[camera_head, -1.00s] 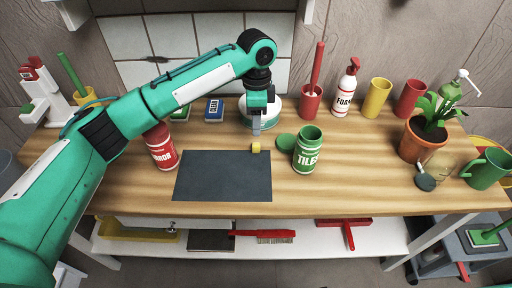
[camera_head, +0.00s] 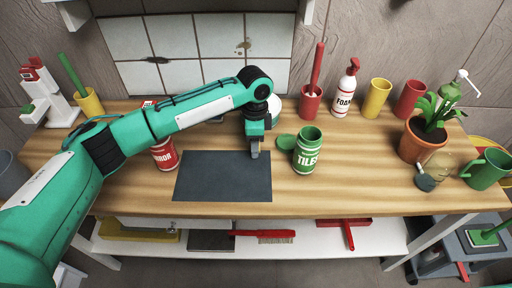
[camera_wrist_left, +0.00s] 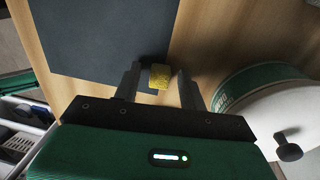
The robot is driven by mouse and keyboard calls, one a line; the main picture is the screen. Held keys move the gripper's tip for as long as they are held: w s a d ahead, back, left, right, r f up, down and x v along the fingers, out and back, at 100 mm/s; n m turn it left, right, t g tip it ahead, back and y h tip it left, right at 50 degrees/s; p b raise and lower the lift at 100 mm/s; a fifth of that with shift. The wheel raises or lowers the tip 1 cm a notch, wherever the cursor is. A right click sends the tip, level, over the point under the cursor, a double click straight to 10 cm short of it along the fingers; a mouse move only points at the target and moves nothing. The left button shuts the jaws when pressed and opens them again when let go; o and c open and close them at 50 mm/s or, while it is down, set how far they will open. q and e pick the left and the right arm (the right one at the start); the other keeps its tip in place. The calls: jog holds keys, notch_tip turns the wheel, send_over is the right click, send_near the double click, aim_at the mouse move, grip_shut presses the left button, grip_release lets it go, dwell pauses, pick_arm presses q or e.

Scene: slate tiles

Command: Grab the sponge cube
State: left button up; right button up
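The yellow sponge cube (camera_wrist_left: 160,77) lies on the table at the edge of the dark mat, in the left wrist view. My left gripper (camera_wrist_left: 160,70) is open, with one finger on each side of the cube. The cube sits between the fingertips, nearer the left finger in that view, and no grip on it shows. In the head view my left gripper (camera_head: 254,154) points down at the mat's upper right corner and hides the cube. My right gripper is not in view.
The dark mat (camera_head: 222,177) lies left of the gripper. A green TILES jar (camera_head: 307,151) stands to the right, a red MIRROR container (camera_head: 163,155) to the left. A white-lidded green pot (camera_wrist_left: 275,105) is close to the right finger.

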pick_arm(q)
jog(key=c, duration=0.7)
grip_shut()
jog(key=shift+r, duration=0.1)
